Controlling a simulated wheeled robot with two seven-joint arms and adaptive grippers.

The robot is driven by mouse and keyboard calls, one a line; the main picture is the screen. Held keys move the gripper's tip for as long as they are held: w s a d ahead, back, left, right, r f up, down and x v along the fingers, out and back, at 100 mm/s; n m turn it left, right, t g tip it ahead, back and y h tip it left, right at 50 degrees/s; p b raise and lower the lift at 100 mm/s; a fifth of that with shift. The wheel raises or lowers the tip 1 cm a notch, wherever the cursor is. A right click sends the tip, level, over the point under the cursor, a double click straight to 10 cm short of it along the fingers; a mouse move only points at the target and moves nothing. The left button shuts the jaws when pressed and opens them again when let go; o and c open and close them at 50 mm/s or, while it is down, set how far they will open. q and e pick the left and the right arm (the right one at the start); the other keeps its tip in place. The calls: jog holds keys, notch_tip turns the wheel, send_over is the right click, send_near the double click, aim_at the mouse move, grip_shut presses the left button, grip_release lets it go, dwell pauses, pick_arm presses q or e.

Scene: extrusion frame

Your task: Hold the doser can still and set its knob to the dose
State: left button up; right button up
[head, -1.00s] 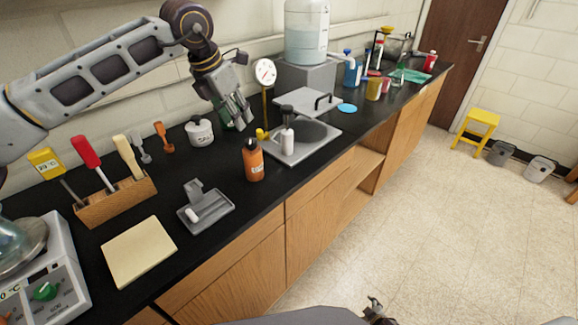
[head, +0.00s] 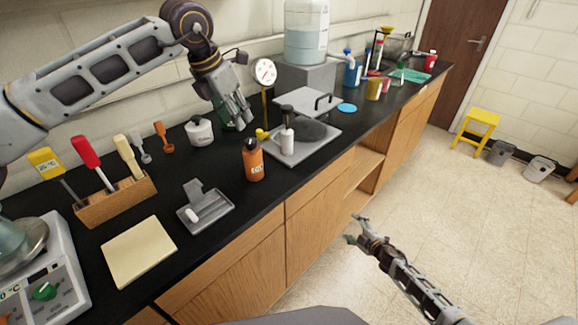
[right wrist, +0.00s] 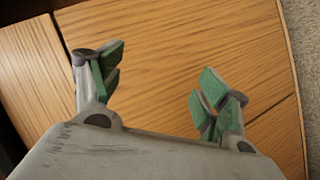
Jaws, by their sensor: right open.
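A white labelled can (head: 199,131) with a dark top stands on the black counter near the wall; it may be the doser can, but its knob is too small to tell. A dark green shape (head: 223,119) shows just right of it, partly hidden behind my left gripper (head: 243,122). The left gripper points down over the counter there; its finger gap is unclear. My right gripper (head: 359,232) is open and empty over the floor, in front of the cabinets. In the right wrist view its green-padded fingers (right wrist: 162,82) are wide apart before wooden doors.
An orange bottle (head: 253,160), a grey tray (head: 206,211), a wooden tool holder (head: 118,202) and a cream pad (head: 138,251) stand on the counter (head: 228,222). A gauge (head: 264,73) rises behind.

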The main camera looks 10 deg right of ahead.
aim_at(327, 166)
jog(key=w+a+r+n+y, duration=0.2)
jog(key=a+r+n, duration=0.1)
jog(key=r, duration=0.7)
jog(key=w+a+r+n+y, duration=0.2)
jog(key=r+n, duration=0.4)
jog(key=r, duration=0.4)
jog(key=w+a+r+n+y, duration=0.2)
jog(key=a+r, duration=0.4)
jog(key=r, duration=0.3)
jog(key=shift+r+n+y, duration=0.2)
jog(key=shift+n+y, duration=0.15)
jog(key=shift+n, duration=0.3)
jog(key=shift+r+n+y, duration=0.2)
jog(key=shift+n+y, duration=0.15)
jog(key=shift+n, duration=0.3)
jog(key=s+a+r+n+g, duration=0.1)
jog(key=s+a+r+n, duration=0.3)
jog(key=a+r+n, duration=0.2)
jog(key=s+a+r+n+g, duration=0.2)
jog(key=s+a+r+n, duration=0.3)
jog(key=a+n, duration=0.6)
jog(key=shift+s+a+r+g, duration=0.15)
jog(key=shift+s+r+g, duration=0.15)
jog(key=shift+r, duration=0.1)
jog(key=shift+w+a+f, duration=0.1)
jog(key=shift+x, duration=6.75)
jog(key=shift+a, duration=0.1)
jog(key=shift+c, duration=0.4)
